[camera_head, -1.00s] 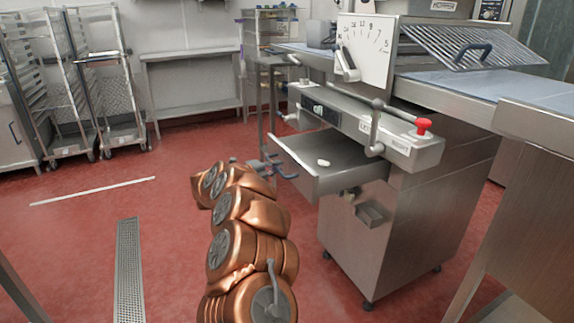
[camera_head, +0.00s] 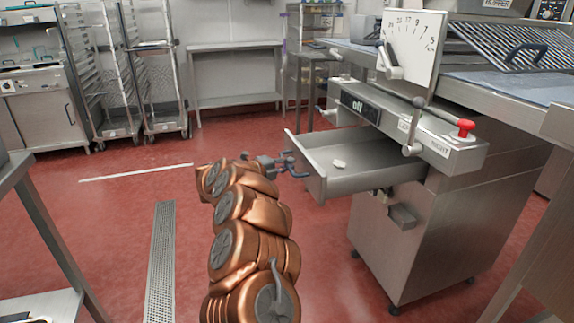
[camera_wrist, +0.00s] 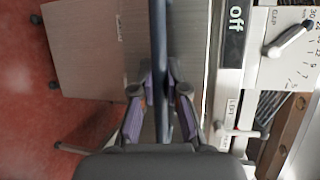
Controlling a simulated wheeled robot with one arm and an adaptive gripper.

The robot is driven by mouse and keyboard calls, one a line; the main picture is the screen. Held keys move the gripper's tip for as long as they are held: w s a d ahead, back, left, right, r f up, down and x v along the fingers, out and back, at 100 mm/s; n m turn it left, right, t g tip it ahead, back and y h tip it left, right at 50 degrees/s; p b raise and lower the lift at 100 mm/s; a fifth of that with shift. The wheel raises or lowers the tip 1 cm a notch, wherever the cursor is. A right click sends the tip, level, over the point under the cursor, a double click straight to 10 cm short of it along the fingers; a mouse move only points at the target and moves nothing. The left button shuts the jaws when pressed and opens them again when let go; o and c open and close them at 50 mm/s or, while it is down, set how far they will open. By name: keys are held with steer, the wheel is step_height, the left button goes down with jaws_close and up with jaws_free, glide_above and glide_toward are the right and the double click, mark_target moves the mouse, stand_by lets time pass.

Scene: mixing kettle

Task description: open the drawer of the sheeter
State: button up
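The sheeter's metal drawer (camera_head: 350,182) juts out to the left from under the control box, with a small white item (camera_head: 339,164) inside. My gripper (camera_head: 283,164) is at the drawer's dark blue handle (camera_head: 298,171) on the drawer front. In the wrist view the handle (camera_wrist: 160,50) runs between the fingers of my gripper (camera_wrist: 161,80). The fingertips close in on it from both sides, and the gripper appears shut on it. The exact contact is partly hidden.
The sheeter's cabinet (camera_head: 440,230) stands below the drawer, with a red knob (camera_head: 465,127) on the control box above. Racks (camera_head: 150,80) and a steel table (camera_head: 235,65) stand at the back. A table leg (camera_head: 60,235) is at left. Red floor between is clear.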

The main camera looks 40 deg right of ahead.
steer(key=o, duration=0.5)
steer(key=shift+c, duration=0.2)
steer(key=shift+a, duration=0.1)
steer(key=a+r, duration=0.2)
steer(key=a, duration=0.9)
steer(key=shift+w+a, duration=0.2)
steer(key=shift+a, duration=0.05)
steer(key=shift+r, duration=0.1)
